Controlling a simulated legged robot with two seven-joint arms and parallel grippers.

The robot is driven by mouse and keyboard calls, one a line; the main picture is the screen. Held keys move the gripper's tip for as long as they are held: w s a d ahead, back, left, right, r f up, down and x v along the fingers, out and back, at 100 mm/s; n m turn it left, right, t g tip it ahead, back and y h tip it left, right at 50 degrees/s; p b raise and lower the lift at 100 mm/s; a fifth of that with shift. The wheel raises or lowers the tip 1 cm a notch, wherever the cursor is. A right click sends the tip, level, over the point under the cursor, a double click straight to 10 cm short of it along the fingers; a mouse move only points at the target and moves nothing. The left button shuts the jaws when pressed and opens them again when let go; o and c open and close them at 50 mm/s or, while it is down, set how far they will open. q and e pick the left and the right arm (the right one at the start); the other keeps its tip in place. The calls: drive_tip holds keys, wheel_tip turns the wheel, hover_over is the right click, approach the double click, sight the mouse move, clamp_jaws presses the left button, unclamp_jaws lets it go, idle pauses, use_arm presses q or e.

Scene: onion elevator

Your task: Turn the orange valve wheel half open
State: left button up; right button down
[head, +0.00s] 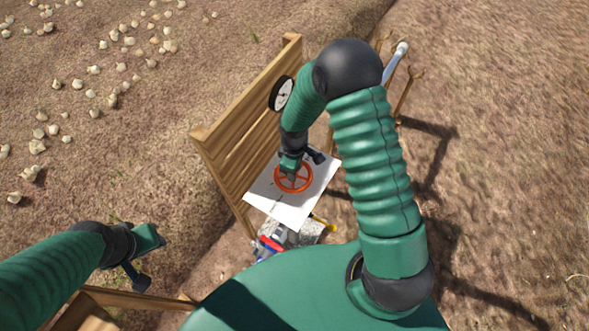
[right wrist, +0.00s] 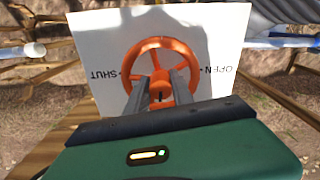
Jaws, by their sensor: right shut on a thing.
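The orange valve wheel (head: 306,187) is mounted on a white panel (head: 285,213) in the middle of the head view. In the right wrist view the wheel (right wrist: 135,58) fills the upper centre, with its panel (right wrist: 95,22) lettered SHUT on the left and OPEN on the right. My right gripper (right wrist: 158,80) is shut on the wheel, its two grey fingers at the hub and a spoke, partly hiding them. In the head view my right gripper (head: 292,176) comes down over the wheel. My left gripper (head: 150,250) hangs away from it at lower left; its fingers are not clear.
A wooden slatted board (head: 240,125) stands left of the panel, with a round white gauge (head: 284,95) on it. A wooden rack with a white-tipped rod (head: 401,50) stands behind my right arm. Onions (head: 115,95) lie scattered on the soil at upper left.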

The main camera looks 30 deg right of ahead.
drive_tip(key=shift+w+a+r+n, duration=0.1)
drive_tip(key=shift+w+n, duration=0.2)
drive_tip(key=shift+n, duration=0.2)
drive_tip(key=c, duration=1.5)
unclamp_jaws()
drive_tip(key=o, duration=0.4)
wheel_tip(320, 180, up, 16)
drive_tip(key=b, duration=0.1)
drive_tip(key=shift+r, duration=0.25)
